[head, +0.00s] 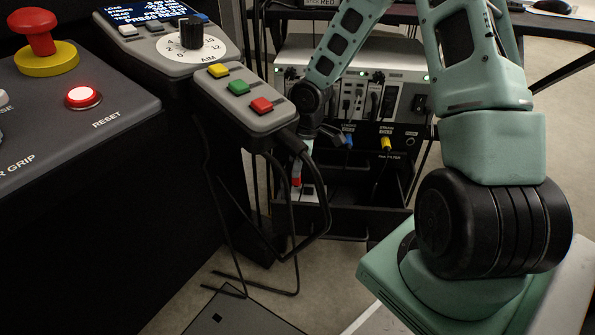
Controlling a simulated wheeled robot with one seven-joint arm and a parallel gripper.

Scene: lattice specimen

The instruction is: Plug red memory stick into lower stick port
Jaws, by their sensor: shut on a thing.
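My arm reaches down past the hanging button pendant, and my gripper (299,168) is small and partly hidden behind the pendant's cable. It is shut on the red memory stick (297,182), which shows as a small red patch below the fingers. The stick is at or just above a small white block with dark openings (314,194), low in the rack. I cannot tell whether the stick touches the block or is inside a port. I cannot make out which opening is the lower stick port.
The pendant (246,100) with yellow, green and red buttons hangs left of my gripper, its black cable looping close by. A grey console (75,100) stands at left. A rack of instruments (350,75) with blue and yellow plugs stands behind. A dark flat plate (240,312) is at the bottom.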

